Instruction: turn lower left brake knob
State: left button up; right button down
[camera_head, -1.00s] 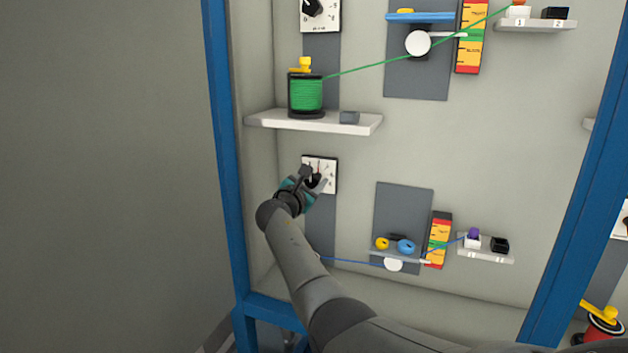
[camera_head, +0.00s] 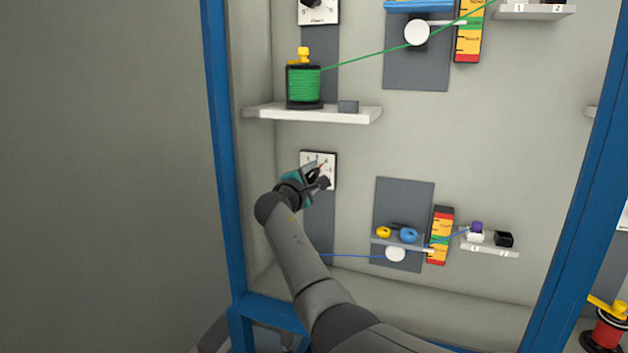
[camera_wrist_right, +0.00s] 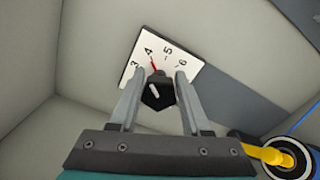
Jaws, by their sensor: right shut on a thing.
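The lower left brake knob (camera_wrist_right: 158,92) is black with a white mark and sits on a white dial plate (camera_head: 329,162) on the panel's left. The plate also shows in the right wrist view (camera_wrist_right: 184,62), with numbers 3 to 6 in sight and a red pointer near 4. My right gripper (camera_head: 324,177) is at the dial and covers the knob in the head view. In the right wrist view its two fingers (camera_wrist_right: 158,88) stand on either side of the knob, shut on it. My left gripper is not in view.
A shelf (camera_head: 270,112) with a green spool (camera_head: 304,84) is above the dial. A blue cable (camera_head: 350,255) runs low to the right, past a small ledge (camera_head: 488,248). A blue frame post (camera_head: 222,170) stands at left. A yellow part (camera_wrist_right: 268,154) shows low right in the wrist view.

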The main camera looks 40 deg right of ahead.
jog(key=shift+f+m, duration=0.1)
jog(key=shift+m, duration=0.2)
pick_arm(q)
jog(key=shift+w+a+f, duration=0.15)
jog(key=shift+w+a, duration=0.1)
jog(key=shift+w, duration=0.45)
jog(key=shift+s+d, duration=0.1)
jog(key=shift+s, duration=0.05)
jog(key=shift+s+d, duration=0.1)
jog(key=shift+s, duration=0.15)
pick_arm(e)
jog(key=shift+c, duration=1.9)
grip_release()
jog(key=shift+a, duration=0.1)
jog(key=shift+s+a, duration=0.25)
jog(key=shift+a, duration=0.25)
pick_arm(q)
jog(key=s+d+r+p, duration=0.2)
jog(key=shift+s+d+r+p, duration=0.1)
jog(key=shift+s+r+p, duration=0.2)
jog(key=shift+p, duration=0.05)
pick_arm(e)
jog(key=v, duration=1.4)
